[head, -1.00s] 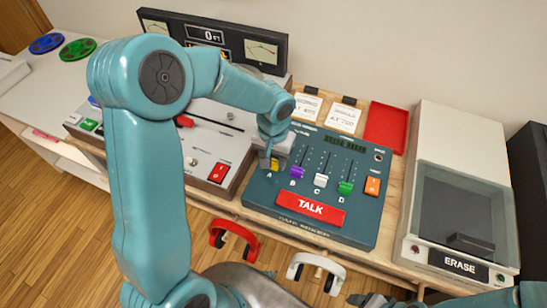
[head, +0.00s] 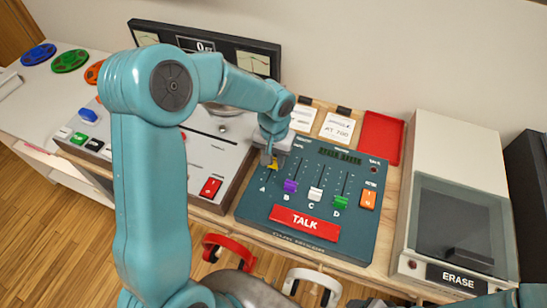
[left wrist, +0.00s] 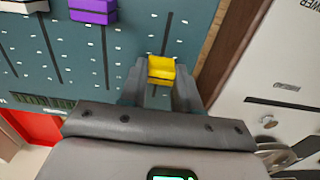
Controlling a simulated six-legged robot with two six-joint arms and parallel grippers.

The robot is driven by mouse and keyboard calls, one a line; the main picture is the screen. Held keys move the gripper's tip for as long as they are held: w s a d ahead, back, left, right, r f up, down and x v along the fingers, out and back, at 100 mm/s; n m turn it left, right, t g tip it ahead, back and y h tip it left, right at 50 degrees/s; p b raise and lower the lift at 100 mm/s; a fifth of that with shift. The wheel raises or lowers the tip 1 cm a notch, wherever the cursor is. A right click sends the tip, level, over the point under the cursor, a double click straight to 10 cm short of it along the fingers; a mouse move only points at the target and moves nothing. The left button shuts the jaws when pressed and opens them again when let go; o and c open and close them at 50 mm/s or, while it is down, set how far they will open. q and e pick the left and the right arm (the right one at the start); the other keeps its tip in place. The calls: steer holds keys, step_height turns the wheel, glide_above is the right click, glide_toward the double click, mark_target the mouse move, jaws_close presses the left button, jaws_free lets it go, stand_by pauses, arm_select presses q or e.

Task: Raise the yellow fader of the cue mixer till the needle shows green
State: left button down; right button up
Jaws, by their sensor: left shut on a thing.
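The cue mixer (head: 252,207) is a teal panel with a red TALK bar and several coloured faders. The yellow fader (head: 273,165) stands in slot A, higher than the purple fader (head: 290,186), white fader (head: 315,194) and green fader (head: 340,203). My left gripper (head: 270,160) reaches down over it and hides part of it. In the left wrist view the yellow cap (left wrist: 161,70) sits between the shut fingers. Needle meters (head: 257,64) stand on the black panel behind; I cannot read their needles. A dark tip at the bottom edge may be my right gripper (head: 372,303).
A grey deck with a red switch (head: 210,187) lies close left of the mixer. The ERASE box (head: 410,262) stands to the right. A red tray (head: 381,138) and paper cards lie behind. Red headphones (head: 232,243) and white headphones (head: 312,279) hang in front.

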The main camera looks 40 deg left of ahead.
arm_select(q)
steer(key=shift+r, duration=0.1)
steer(key=c, duration=1)
jaws_free()
steer(key=shift+c, duration=0.2)
steer(key=shift+o, duration=1.2)
steer(key=shift+s, duration=0.15)
step_height(320, 180, up, 16)
steer(key=shift+r+p, duration=0.2)
steer(key=shift+p, duration=0.25)
